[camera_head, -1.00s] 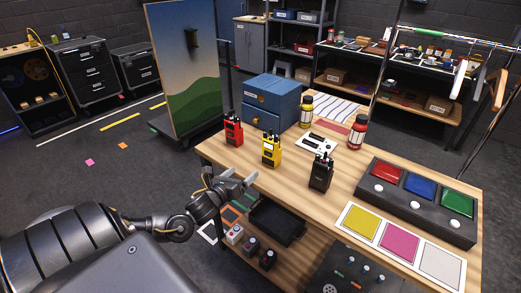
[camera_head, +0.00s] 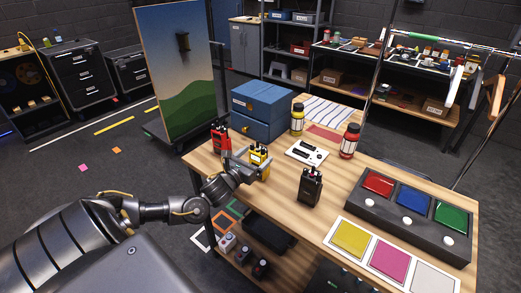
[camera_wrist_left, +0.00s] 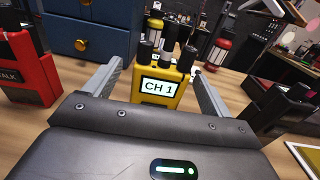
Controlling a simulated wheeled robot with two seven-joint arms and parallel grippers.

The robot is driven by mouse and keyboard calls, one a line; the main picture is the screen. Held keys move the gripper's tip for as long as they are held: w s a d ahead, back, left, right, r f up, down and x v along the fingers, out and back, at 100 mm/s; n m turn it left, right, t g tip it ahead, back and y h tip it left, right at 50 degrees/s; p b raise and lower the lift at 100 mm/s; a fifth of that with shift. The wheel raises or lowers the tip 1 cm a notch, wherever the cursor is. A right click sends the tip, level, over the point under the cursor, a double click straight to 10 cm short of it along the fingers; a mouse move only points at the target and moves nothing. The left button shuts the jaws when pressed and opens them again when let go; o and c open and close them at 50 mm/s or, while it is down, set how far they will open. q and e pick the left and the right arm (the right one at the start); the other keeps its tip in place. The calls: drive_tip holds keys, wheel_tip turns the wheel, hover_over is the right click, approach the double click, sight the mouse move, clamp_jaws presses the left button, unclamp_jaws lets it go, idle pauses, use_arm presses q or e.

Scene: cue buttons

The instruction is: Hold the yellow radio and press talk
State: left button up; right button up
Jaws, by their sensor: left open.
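The yellow radio (camera_head: 259,160) stands upright on the wooden table, between a red radio (camera_head: 220,139) and a black radio (camera_head: 310,186). My left gripper (camera_head: 245,160) is at the yellow radio and partly covers it in the head view. In the left wrist view the yellow radio (camera_wrist_left: 161,84) stands ahead, between the two open fingers, with a screen reading "CH 1". The fingers do not visibly touch it. The red radio (camera_wrist_left: 27,68) is left of the fingers, its side reading "TALK". The black radio (camera_wrist_left: 281,108) is to the right. A talk button on the yellow radio cannot be made out. My right gripper is not in view.
A blue drawer box (camera_head: 264,106) stands behind the radios. A button console (camera_head: 410,216) and coloured cards (camera_head: 390,262) fill the right side.

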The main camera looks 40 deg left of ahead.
sight(256, 156)
use_arm(q)
drive_tip(key=shift+w+r, duration=0.15)
drive_tip(key=shift+w, duration=1.1)
drive_tip(key=shift+w+p, duration=0.3)
drive_tip(key=shift+w, duration=0.05)
drive_tip(key=shift+w+a, duration=0.1)
drive_tip(key=shift+w, duration=0.2)
drive_tip(key=shift+c, duration=0.2)
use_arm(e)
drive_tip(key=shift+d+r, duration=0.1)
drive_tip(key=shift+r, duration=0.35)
use_arm(q)
drive_tip(key=c, duration=1.1)
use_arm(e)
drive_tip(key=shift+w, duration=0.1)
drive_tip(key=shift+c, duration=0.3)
use_arm(q)
drive_tip(key=shift+c, duration=0.2)
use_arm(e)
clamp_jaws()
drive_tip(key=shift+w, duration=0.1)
use_arm(q)
drive_tip(key=o, duration=1.2)
drive_tip(key=shift+c, duration=0.2)
